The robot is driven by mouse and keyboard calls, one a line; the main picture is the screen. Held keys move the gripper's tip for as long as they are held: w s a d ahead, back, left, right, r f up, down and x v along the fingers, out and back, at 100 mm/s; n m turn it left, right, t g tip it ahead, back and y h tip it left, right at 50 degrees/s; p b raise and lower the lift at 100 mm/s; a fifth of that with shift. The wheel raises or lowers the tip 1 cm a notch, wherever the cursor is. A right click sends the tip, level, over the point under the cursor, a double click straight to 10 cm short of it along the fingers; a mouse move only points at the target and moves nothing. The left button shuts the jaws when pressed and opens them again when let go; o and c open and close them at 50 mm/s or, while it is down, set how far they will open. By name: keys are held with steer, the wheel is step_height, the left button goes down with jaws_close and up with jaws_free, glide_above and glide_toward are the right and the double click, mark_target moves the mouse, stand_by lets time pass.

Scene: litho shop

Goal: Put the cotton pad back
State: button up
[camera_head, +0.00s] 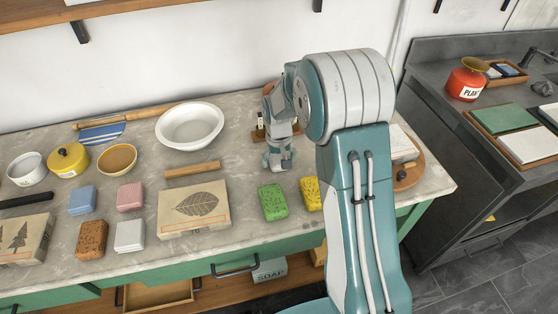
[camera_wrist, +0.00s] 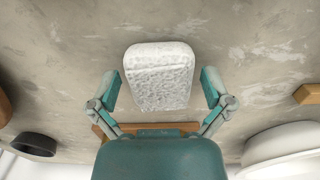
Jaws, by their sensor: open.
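My gripper (camera_head: 278,160) points down over the middle of the stone counter, to the right of the white bowl. In the wrist view, my gripper (camera_wrist: 160,92) is open, with one finger on each side of a white, rough-textured pad (camera_wrist: 158,76), which looks like the cotton pad. Gaps show between both fingers and the pad. I cannot tell whether it touches the counter. In the head view, that pad is hidden by my gripper. Another white block (camera_head: 130,236) lies at the counter's front, beside a brown sponge (camera_head: 92,239).
The white bowl (camera_head: 190,126) and a wooden bar (camera_head: 193,169) are left of my gripper. A leaf-printed box (camera_head: 193,208), a green sponge (camera_head: 272,202) and a yellow sponge (camera_head: 311,193) lie in front. A round wooden board (camera_head: 408,177) lies right, partly hidden by my arm.

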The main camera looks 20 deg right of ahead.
mark_target(279, 159)
steer(key=shift+r, duration=0.1)
step_height(279, 159, up, 11)
steer(key=s+r+t, duration=0.3)
steer(key=s+r, duration=0.8)
steer(key=s, duration=0.1)
steer(key=s+t, duration=0.2)
steer(key=s, duration=1.3)
steer(key=shift+r+t, duration=0.3)
steer(key=shift+r, duration=0.15)
